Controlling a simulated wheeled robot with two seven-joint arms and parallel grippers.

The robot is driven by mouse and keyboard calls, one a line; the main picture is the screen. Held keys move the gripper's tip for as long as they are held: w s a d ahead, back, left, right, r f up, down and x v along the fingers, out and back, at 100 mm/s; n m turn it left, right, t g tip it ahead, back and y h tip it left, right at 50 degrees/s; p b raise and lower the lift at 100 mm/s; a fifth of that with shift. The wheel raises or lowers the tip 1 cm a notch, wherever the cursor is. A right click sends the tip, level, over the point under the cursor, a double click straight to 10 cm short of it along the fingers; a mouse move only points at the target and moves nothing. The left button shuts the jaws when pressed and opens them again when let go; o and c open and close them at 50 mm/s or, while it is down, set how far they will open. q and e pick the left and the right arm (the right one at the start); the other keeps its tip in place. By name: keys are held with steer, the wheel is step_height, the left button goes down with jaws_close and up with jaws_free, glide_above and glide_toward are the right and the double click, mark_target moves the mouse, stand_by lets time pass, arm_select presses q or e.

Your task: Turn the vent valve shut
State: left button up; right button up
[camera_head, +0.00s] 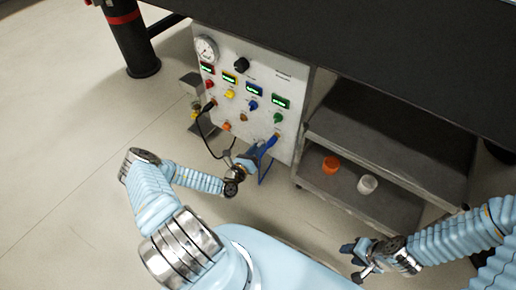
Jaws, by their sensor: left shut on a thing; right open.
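The grey instrument panel (290,95) stands under the dark bench top. I cannot read its labels, so I cannot tell for sure which part is the vent valve. A large black knob (241,65) sits near its top, and a small yellow fitting (195,115) is at its left side. My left gripper (264,146) is at the panel's lower right, shut on what looks like the blue plug (273,140) of a blue cable; its fingers partly hide it. My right gripper (358,252) is open and empty, low at the right, away from the panel.
The panel carries a round gauge (205,49), several lit displays, coloured knobs such as a green knob (278,118), and a black plug (209,105) with a hanging cable. A shelf cart (345,209) at right holds an orange cup (331,165) and a white cup (367,184). Floor at left is clear.

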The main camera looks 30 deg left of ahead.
arm_select(q)
steer(key=n, duration=1)
steer(key=shift+f, duration=0.2)
steer(key=shift+n, duration=0.4)
steer(key=o, duration=1)
steer(key=shift+o, duration=0.2)
steer(key=s+a, duration=0.1)
steer(key=s, duration=1.2)
steer(key=shift+s+p, duration=0.3)
steer(key=shift+s, duration=0.1)
steer(key=shift+a, duration=0.1)
